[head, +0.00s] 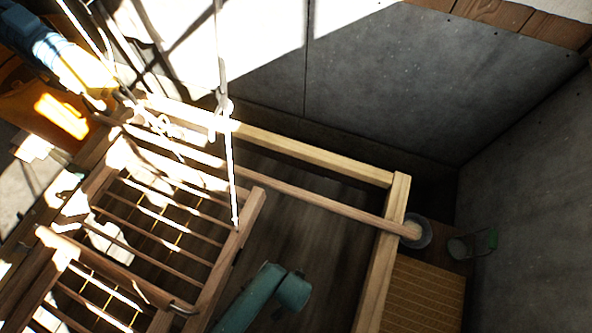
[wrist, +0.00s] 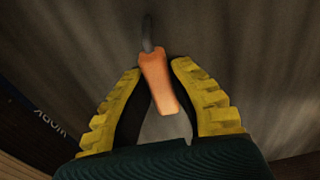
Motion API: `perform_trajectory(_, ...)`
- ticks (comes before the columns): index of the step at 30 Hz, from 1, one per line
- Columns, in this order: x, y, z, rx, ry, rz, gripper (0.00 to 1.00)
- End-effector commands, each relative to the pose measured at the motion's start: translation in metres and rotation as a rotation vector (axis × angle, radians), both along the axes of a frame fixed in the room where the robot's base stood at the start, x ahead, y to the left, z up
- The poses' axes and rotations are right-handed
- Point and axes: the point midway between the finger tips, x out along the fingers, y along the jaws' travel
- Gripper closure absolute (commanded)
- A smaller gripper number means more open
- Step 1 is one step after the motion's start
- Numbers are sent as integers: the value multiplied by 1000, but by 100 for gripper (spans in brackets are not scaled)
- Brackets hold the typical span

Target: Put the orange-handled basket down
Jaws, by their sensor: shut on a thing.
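The orange handle (wrist: 157,82) of the basket shows in the wrist view, with a dark grey piece running up from its top end. My gripper (wrist: 155,70) is shut on this handle, with one yellow ribbed finger on each side of it. The handle leans slightly, its top end toward the left. The body of the basket cannot be made out in either view. In the head view a teal link of my arm shows at the bottom middle, and my gripper is out of that picture.
Wooden slatted racks (head: 160,215) fill the left of the head view. A wooden frame beam (head: 280,143) crosses the middle. A grey container (head: 424,240) and a green-handled one (head: 462,248) stand at right, near a ribbed tan surface (head: 425,295). Grey walls (head: 420,85) close off the back and right.

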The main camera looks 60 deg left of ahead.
Motion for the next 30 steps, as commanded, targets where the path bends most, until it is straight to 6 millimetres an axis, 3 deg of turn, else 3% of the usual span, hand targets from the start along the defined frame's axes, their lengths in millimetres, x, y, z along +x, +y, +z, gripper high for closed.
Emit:
perform_trajectory(6, 1, 0, -2, 1, -2, 0, 100)
perform_trajectory(7, 0, 0, -1, 1, -1, 0, 75)
perform_trajectory(9, 0, 0, -1, 1, -1, 0, 62)
perform_trajectory(20, 0, 0, 6, 1, -1, 0, 62)
perform_trajectory(30, -4, -5, 85, 1, -3, 0, 62)
